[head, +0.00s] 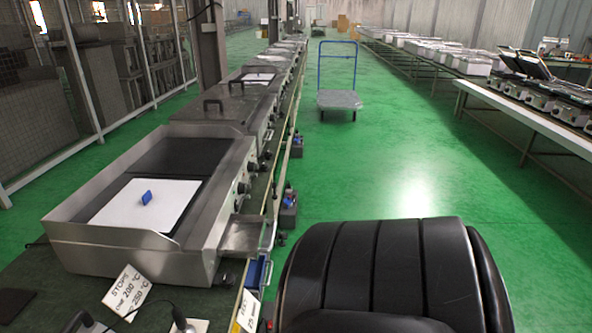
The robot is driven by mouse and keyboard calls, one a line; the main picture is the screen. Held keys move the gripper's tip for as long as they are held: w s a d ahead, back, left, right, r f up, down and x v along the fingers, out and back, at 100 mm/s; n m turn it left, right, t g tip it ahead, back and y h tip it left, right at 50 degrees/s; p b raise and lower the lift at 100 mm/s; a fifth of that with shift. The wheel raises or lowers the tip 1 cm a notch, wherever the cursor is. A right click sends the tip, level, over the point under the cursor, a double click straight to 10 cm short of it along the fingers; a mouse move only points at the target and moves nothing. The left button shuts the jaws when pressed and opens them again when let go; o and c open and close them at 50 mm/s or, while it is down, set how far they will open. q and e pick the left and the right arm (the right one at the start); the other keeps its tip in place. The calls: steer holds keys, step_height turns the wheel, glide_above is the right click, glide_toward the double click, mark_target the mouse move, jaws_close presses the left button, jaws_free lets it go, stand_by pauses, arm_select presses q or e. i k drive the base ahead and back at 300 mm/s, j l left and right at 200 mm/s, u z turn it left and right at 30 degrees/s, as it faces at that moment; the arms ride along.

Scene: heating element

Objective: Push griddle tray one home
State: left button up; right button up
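The nearest griddle (160,240) is a steel unit with raised side walls, on the long bench at the left. A white sheet (120,212) with a small blue object (146,197) lies on its dark plate. A steel tray (247,237) sticks out from the griddle's front, on the right side in the picture, toward the aisle. A handle-like upright part (268,236) shows at its outer end. Whether the tray's inner end is inside the griddle is hard to see. Neither of my grippers is in view.
Further griddles (208,103) line the bench behind. A flat cart (339,99) with a blue handle stands in the aisle. The green floor (420,160) is clear up to the right-hand tables (520,117).

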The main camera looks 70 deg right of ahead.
mark_target(244, 238)
steer(key=z, duration=0.4)
steer(key=l+z, duration=0.15)
steer(key=z, duration=0.7)
steer(key=l+z, duration=0.1)
steer(key=z, duration=0.35)
steer(key=i+l+z, duration=0.15)
steer(key=z, duration=0.15)
steer(key=i+l, duration=0.2)
steer(key=i, duration=0.2)
steer(key=i+l+u, duration=0.1)
steer(key=i, duration=0.25)
steer(key=l, duration=0.1)
